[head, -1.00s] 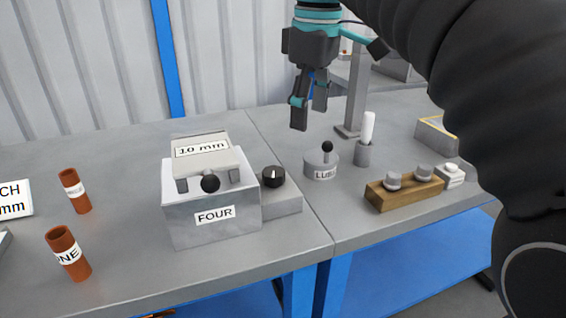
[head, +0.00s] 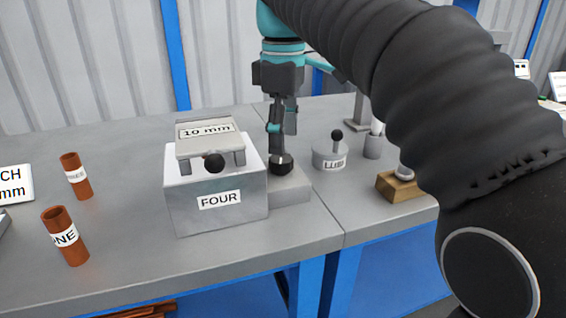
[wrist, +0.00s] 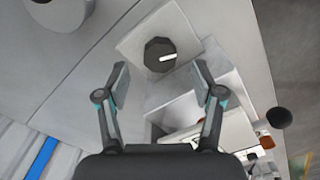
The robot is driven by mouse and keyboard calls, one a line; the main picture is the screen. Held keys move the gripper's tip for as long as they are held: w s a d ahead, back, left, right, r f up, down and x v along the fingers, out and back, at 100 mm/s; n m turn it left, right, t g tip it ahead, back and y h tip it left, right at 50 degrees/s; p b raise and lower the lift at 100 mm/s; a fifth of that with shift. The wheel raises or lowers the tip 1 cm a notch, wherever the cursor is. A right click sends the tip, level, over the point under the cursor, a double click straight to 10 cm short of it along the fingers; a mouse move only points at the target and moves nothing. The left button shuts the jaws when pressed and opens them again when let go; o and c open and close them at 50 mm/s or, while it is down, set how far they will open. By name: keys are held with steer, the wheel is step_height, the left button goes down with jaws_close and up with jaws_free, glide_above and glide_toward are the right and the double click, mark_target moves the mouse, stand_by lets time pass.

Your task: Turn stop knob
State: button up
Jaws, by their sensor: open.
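I cannot tell whether a finger touches the knob.
A LUBE pot (head: 328,156) stands close right. A wooden block (head: 400,187) is farther right. Two brown tubes (head: 76,175) stand left on the grey table (head: 120,150).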

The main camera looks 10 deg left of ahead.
mark_target(284, 159)
steer(key=shift+f+b, duration=0.45)
steer(key=shift+f, duration=1.7)
steer(key=c, duration=1.1)
steer(key=shift+c, duration=0.2)
steer(key=shift+s+r+m+p, duration=0.1)
steer(key=shift+r+m+p, duration=0.05)
steer(key=shift+m+p, duration=0.3)
